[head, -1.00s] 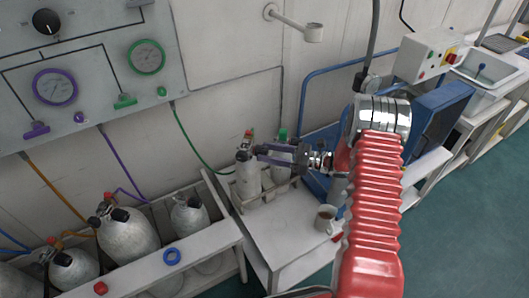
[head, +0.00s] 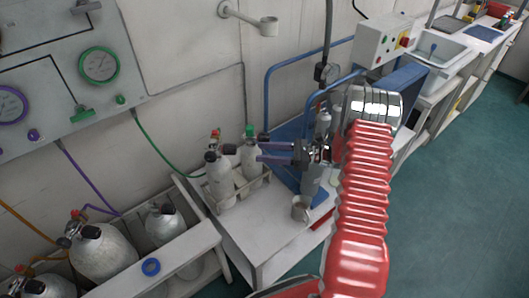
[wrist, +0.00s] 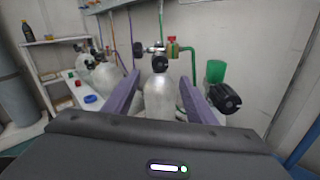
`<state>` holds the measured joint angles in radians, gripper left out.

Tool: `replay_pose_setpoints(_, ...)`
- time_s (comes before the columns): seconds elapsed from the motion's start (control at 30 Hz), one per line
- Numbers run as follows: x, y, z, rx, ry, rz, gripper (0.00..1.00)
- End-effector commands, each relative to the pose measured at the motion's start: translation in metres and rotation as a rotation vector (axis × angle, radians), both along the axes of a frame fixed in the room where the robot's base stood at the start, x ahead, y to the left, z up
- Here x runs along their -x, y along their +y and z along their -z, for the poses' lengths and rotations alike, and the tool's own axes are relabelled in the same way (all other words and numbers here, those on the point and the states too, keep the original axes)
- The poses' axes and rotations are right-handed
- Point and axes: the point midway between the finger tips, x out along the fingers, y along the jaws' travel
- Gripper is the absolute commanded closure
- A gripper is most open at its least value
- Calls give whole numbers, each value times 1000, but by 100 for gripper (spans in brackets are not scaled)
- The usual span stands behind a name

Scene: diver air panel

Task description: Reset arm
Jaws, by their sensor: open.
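My gripper (head: 261,152) is open and empty, its purple fingers pointing left beside two small white cylinders in a rack on the bench. The nearer cylinder (head: 219,178) has a red-topped valve and black knob; the other (head: 251,168) has a green cap. In the wrist view, the fingers (wrist: 159,78) spread on either side of the line to a white cylinder (wrist: 160,98) with a black knob, which stands ahead of them. The green cap (wrist: 215,72) and a black knob (wrist: 225,98) show close to the right finger. Whether the finger touches that knob I cannot tell.
A grey mug (head: 300,208) stands on the bench (head: 258,237) below my gripper. A blue tube frame (head: 268,95) and control box (head: 388,38) stand behind my arm. Green floor (head: 450,180) is clear at right.

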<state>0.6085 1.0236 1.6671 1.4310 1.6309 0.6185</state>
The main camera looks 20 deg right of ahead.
Motion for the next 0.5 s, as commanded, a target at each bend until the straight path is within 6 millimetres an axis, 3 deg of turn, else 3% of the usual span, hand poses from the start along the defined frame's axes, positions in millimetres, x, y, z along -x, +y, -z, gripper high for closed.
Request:
replay_pose_setpoints(0.3,0,0,-1,5,-1,-2,49)
replay_pose_setpoints(0.5,4,13,-15,54,-20,-44,49)
